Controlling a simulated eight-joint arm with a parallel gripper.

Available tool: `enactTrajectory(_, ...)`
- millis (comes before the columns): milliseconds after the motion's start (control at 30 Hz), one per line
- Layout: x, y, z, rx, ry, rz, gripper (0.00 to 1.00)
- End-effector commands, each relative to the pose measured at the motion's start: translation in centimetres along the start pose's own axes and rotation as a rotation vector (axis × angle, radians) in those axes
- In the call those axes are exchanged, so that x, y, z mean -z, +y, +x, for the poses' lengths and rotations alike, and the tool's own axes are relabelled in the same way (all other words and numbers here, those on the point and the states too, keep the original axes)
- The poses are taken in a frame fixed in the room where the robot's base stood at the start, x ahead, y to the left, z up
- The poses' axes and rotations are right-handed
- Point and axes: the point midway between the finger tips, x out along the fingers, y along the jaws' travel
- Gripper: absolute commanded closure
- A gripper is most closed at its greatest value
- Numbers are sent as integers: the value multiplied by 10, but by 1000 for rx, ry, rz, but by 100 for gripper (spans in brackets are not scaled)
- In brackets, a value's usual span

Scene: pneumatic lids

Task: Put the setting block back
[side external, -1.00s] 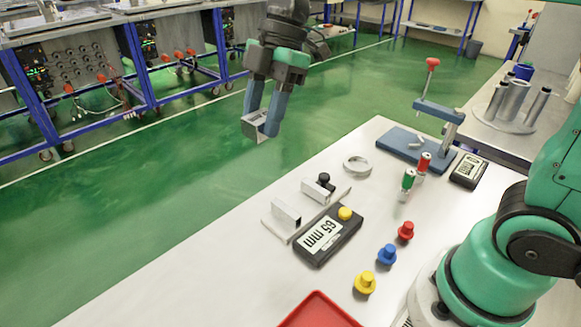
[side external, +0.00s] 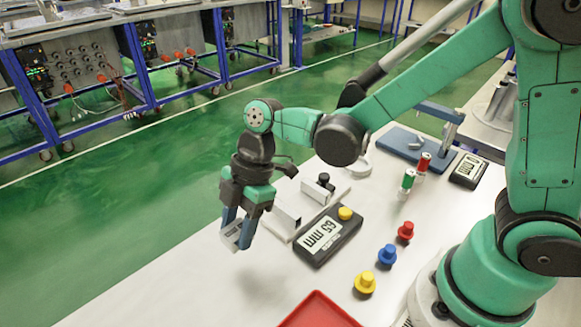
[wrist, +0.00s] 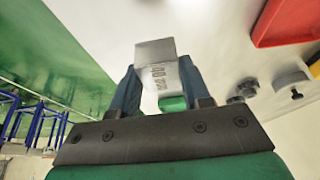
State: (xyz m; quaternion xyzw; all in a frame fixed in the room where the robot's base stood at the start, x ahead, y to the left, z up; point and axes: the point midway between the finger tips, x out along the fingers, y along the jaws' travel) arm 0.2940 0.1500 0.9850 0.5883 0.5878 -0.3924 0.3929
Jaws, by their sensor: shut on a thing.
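My gripper (side external: 238,232) is shut on the setting block (side external: 231,239), a small silvery block held low at the left edge of the table, left of the gauge. In the wrist view the setting block (wrist: 155,52) sits between the two blue-grey fingers and carries dark printed markings, partly readable as a number with mm. The fingers hide part of it in the side view. I cannot tell whether it touches the table. The gauge with the 65 mm display (side external: 322,238) and its jawed metal plate (side external: 283,228) lie just right of my gripper.
A red tray (side external: 318,312) is at the front. Yellow (side external: 364,283), blue (side external: 387,254) and red (side external: 405,232) knobs stand right of the gauge. A blue-based press (side external: 410,145), a ring, small red and green pieces and a 0 mm display (side external: 468,170) are farther back. The front-left tabletop is clear.

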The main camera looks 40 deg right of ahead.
Motion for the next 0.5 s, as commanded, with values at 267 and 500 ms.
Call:
enactTrajectory(267,-9,0,22,0,0,0,100)
enactTrajectory(500,-19,0,46,0,0,0,100)
